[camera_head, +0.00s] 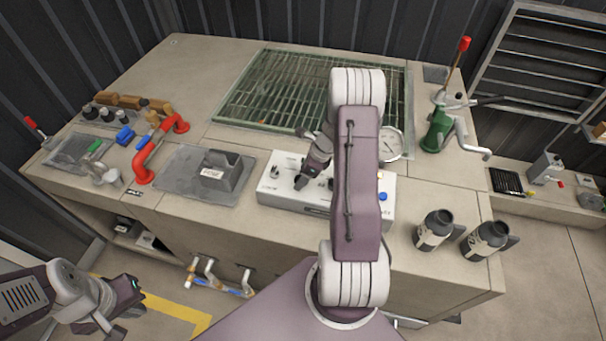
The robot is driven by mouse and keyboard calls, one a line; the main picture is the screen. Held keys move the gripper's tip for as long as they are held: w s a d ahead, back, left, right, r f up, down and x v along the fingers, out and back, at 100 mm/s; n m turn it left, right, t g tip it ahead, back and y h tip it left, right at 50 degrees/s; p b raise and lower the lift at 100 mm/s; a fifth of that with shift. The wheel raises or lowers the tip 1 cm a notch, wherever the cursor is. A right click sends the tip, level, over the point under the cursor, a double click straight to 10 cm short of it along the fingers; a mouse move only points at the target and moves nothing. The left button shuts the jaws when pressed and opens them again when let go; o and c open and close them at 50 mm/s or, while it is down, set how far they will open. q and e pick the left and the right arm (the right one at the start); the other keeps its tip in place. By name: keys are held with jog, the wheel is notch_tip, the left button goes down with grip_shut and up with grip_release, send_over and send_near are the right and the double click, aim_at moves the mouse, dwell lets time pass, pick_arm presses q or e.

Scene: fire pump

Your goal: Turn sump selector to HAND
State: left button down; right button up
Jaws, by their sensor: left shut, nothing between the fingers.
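The white control box (285,199) stands at the front of the bench, with small dark switches and a blue button (382,197) on its top. The labels are too small to read, so I cannot tell which switch is the sump selector. My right arm reaches over the box and hides part of its top. My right gripper (303,178) points down at the left half of the box, close to a dark knob. Whether it touches the knob or how its fingers stand is unclear. My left gripper (127,302) is shut and empty at the lower left, away from the bench.
A grey block (222,176) on a dark plate and a red pipe (152,152) lie left of the box. A pressure gauge (390,143) and green hand pump (437,131) stand right. A grating (275,95) lies behind.

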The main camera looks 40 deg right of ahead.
jog(key=c, duration=1.3)
jog(key=shift+d+r+n+g+y+p, duration=0.1)
jog(key=shift+n+g+y+p, duration=0.25)
jog(key=shift+n+p, duration=0.5)
jog(key=n+g, duration=0.1)
jog(key=n, duration=0.2)
jog(key=shift+w+y, duration=0.15)
jog(key=shift+y, duration=0.1)
jog(key=n+g, duration=0.1)
jog(key=n, duration=0.2)
jog(key=shift+w+n, duration=0.1)
jog(key=shift+n, duration=0.15)
jog(key=shift+n+g, duration=0.75)
jog(key=shift+n, duration=1.05)
jog(key=shift+b, duration=0.3)
